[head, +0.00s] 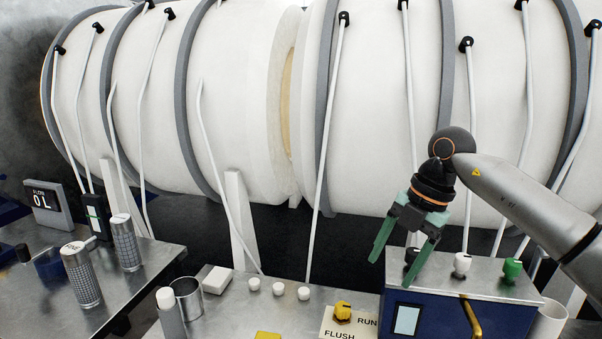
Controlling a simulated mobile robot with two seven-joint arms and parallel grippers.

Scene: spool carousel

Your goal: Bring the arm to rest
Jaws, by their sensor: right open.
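My right arm comes in from the right edge. My right gripper (394,268) hangs with its two green fingers pointing down and a little left. The fingers are apart and nothing shows between them. It appears in front of the left end of the blue box with the metal top (452,312), its fingertips overlapping the box's top left corner in the picture. I cannot tell whether they touch it. A black knob on the box is partly hidden behind the fingers. My left gripper is not in view.
The box carries a white knob (462,264) and a green knob (511,268). A yellow knob (342,311) sits by RUN and FLUSH labels. A metal cup (187,297) and knurled cylinders (82,274) stand left. A large white drum (230,110) fills the back.

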